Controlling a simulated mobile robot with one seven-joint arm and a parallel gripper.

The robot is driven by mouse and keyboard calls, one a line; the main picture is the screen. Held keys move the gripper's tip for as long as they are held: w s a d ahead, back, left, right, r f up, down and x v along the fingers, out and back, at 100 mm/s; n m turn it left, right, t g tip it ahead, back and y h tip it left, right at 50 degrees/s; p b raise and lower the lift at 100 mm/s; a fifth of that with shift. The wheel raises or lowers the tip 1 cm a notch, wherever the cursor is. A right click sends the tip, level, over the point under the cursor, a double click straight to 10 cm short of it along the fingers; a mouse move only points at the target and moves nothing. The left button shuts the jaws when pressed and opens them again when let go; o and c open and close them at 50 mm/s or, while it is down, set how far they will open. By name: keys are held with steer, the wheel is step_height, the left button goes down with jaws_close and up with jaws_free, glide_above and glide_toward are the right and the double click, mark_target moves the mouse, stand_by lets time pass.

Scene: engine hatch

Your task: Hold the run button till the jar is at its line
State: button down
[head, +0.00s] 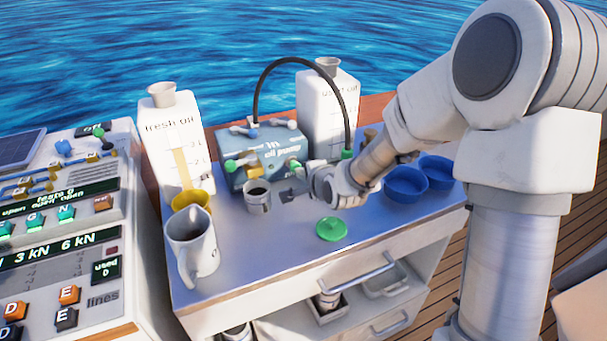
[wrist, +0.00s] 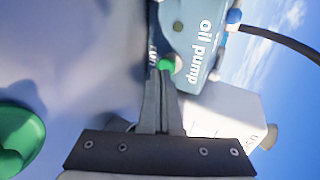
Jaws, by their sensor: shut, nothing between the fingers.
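The blue-grey oil pump (head: 262,150) stands at the back of the bench top. In the wrist view its face (wrist: 196,30) carries a round green button (wrist: 167,64), which I take for the run button. My gripper (wrist: 161,72) is shut and empty, with its fingertips right at the button; I cannot tell whether they press it. In the head view my gripper (head: 287,198) is low in front of the pump. A small jar (head: 258,200) with dark contents stands upright just left of my fingertips. Its line and exact level are too small to read.
The fresh oil tank (head: 171,145) stands at left and the used oil tank (head: 328,115) behind, with a black hose (head: 262,72) arching over the pump.

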steer(key=shift+s, duration=0.15)
steer(key=p+v, duration=0.3)
steer(key=v, duration=0.7)
steer(key=shift+s, duration=0.1)
